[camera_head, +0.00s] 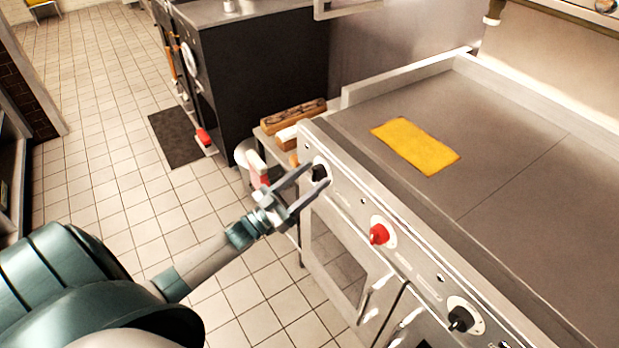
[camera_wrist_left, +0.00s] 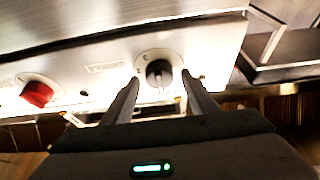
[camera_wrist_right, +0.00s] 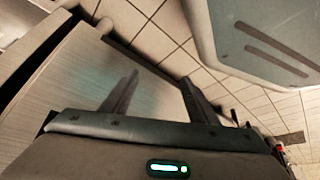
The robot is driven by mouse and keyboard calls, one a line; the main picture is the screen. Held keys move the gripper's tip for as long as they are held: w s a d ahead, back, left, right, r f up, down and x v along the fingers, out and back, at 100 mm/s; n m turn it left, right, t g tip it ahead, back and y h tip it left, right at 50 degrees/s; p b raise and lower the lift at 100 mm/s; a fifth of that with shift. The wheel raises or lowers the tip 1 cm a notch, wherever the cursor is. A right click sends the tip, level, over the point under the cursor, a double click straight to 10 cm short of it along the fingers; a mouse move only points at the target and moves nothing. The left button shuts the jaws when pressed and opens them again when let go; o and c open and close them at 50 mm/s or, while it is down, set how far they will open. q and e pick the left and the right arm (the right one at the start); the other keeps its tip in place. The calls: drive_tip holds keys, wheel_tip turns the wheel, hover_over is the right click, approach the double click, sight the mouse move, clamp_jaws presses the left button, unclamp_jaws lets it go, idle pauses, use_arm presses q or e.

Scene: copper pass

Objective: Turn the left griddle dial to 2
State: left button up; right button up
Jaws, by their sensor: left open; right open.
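The left griddle dial (camera_head: 320,171) is a black knob on a white round plate, at the left end of the griddle's front panel. It also shows in the left wrist view (camera_wrist_left: 159,73), between the fingertips. My left gripper (camera_head: 316,177) is open, with one finger on each side of the dial; I cannot tell whether either finger touches it. My right gripper (camera_wrist_right: 160,78) is open and empty in the right wrist view, away from the dials.
A red dial (camera_head: 379,234) and another black dial (camera_head: 461,319) sit further right along the panel. A yellow cloth (camera_head: 415,146) lies on the flat griddle top (camera_head: 510,135). A wooden block (camera_head: 293,115) is left of the griddle. The tiled floor at left is mostly clear.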

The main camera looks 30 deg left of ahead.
use_arm(q)
drive_tip(key=c, duration=1.1)
drive_tip(key=shift+o, duration=0.2)
